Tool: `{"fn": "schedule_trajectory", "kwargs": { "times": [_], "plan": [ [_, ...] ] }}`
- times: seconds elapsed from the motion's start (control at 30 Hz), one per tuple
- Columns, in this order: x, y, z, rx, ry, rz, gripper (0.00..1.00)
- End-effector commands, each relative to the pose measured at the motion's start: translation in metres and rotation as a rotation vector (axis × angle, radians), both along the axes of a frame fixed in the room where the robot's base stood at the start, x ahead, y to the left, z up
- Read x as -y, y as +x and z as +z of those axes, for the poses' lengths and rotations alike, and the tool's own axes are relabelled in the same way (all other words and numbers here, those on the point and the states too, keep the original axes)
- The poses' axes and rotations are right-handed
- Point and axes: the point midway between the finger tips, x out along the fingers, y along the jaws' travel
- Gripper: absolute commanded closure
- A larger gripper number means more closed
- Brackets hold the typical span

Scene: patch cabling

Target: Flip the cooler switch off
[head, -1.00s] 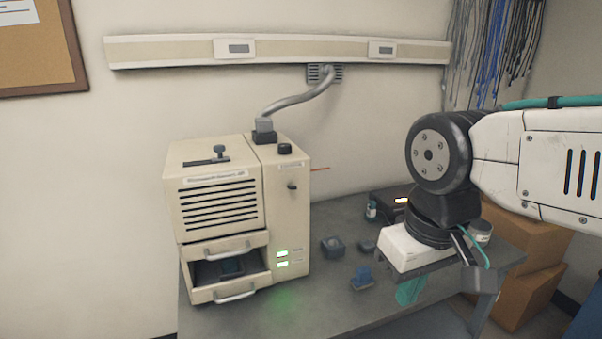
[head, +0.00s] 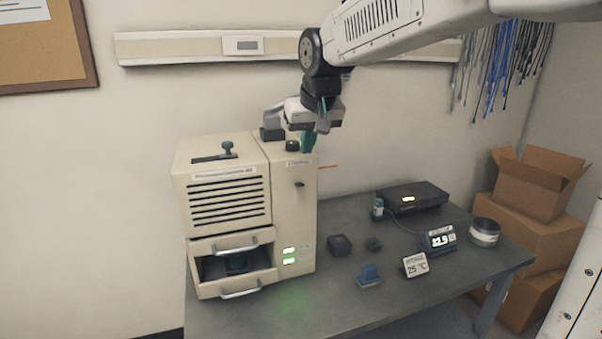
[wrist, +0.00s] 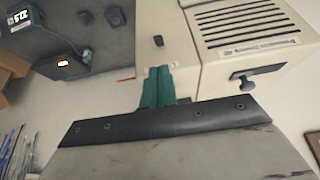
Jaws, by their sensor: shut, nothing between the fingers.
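The beige cooler cabinet (head: 298,215) stands on the desk's left part. A small dark switch (head: 299,184) sticks out of its right-hand column's front face; a dark switch-like part also shows on the cabinet in the wrist view (wrist: 158,41). Whether it is up or down is too small to tell. My gripper (head: 308,150) has teal fingers pressed together and empty, over the column's top right edge, above the switch. In the wrist view, the fingers (wrist: 157,72) point toward the cabinet and hide part of its top.
A slider lever (head: 227,150) is farther left. An open drawer (head: 238,288) juts out in front. A thin red rod (head: 328,167) sticks out at right.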

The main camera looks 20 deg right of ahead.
Motion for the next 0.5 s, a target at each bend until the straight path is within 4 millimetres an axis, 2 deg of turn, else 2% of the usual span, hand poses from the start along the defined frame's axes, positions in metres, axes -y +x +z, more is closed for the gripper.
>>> {"fn": "schedule_trajectory", "kwargs": {
  "times": [0.33, 0.5],
  "plan": [
    [0.0, 0.001, -0.002, 0.0, 0.0, 0.001, 1.0],
    [0.0, 0.009, -0.02, -0.004, -0.001, 0.0, 1.0]
  ]
}}
